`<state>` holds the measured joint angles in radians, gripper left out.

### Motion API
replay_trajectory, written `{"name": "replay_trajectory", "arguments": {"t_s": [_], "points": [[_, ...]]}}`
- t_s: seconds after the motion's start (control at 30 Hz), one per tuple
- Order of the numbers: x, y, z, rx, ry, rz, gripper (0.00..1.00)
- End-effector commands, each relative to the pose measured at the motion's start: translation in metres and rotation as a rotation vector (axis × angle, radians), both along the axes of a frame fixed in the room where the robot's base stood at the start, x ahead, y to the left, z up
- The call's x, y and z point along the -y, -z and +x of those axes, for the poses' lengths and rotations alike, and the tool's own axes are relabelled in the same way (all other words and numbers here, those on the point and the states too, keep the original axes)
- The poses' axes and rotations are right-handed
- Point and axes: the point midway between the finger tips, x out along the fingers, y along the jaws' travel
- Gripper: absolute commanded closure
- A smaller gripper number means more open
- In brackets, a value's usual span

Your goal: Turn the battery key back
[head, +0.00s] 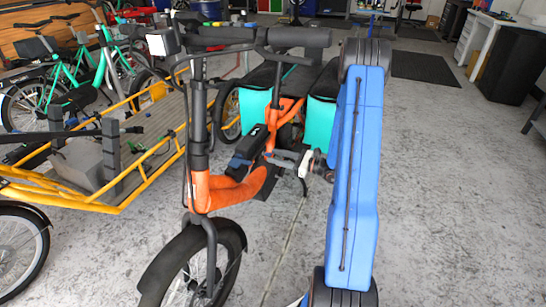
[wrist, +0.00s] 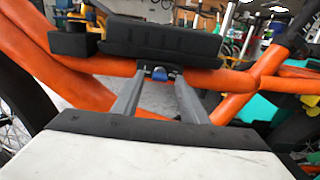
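An orange cargo bike (head: 225,190) stands in the middle of the head view. A black battery (head: 250,145) sits on its frame; in the wrist view the battery (wrist: 160,42) is at the top, above an orange tube. A small blue key (wrist: 161,74) shows at the battery's lower edge. My gripper (wrist: 162,80) is in front of the key, its two grey fingers on either side of it with a visible gap. It looks open. In the head view my gripper (head: 276,156) is beside the battery, and the key is too small to make out there.
A black block (wrist: 72,40) sits left of the battery on the tube. Teal panels (head: 256,112) hang at the bike's rear. A yellow cargo bike (head: 95,175) stands close on the left. The grey floor on the right (head: 455,200) is clear.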

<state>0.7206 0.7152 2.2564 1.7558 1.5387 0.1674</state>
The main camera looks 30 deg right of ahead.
Motion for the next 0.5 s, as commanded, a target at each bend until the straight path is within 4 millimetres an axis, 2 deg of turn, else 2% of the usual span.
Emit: {"name": "replay_trajectory", "arguments": {"t_s": [0.2,0.5], "points": [[-0.0099,0.0000,0.0123,0.000,0.000,0.000,0.61],[-0.0112,-0.0001,0.0141,0.000,0.000,0.000,0.61]]}}
